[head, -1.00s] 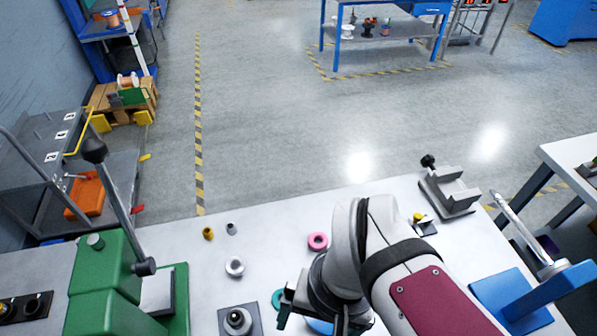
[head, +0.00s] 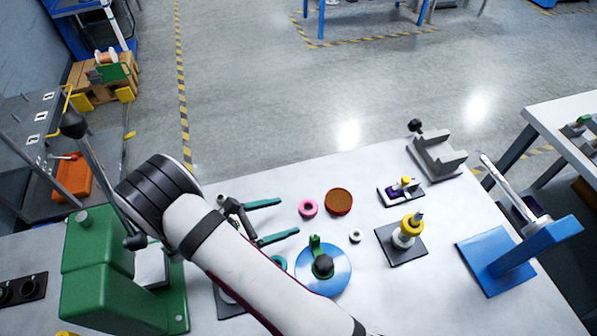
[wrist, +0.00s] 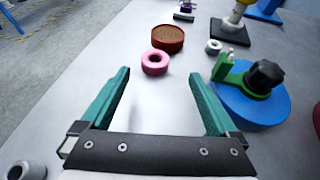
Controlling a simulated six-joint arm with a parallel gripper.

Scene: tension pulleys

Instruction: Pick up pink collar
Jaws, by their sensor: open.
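The pink collar (head: 308,208) is a small ring lying flat on the white table. In the wrist view the pink collar (wrist: 155,62) lies ahead of the fingertips, roughly in line with the gap between them. My gripper (head: 281,219) has two green fingers spread apart with nothing between them. In the wrist view my gripper (wrist: 162,75) is open and its fingers point toward the collar, which is not between them.
A brown round dish (head: 338,201) sits right beside the collar. A blue disc with a green bracket and black knob (head: 323,272) is near my right finger. A small grey ring (head: 355,236) and a yellow-topped post (head: 408,232) stand farther right. A green press (head: 100,260) is at left.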

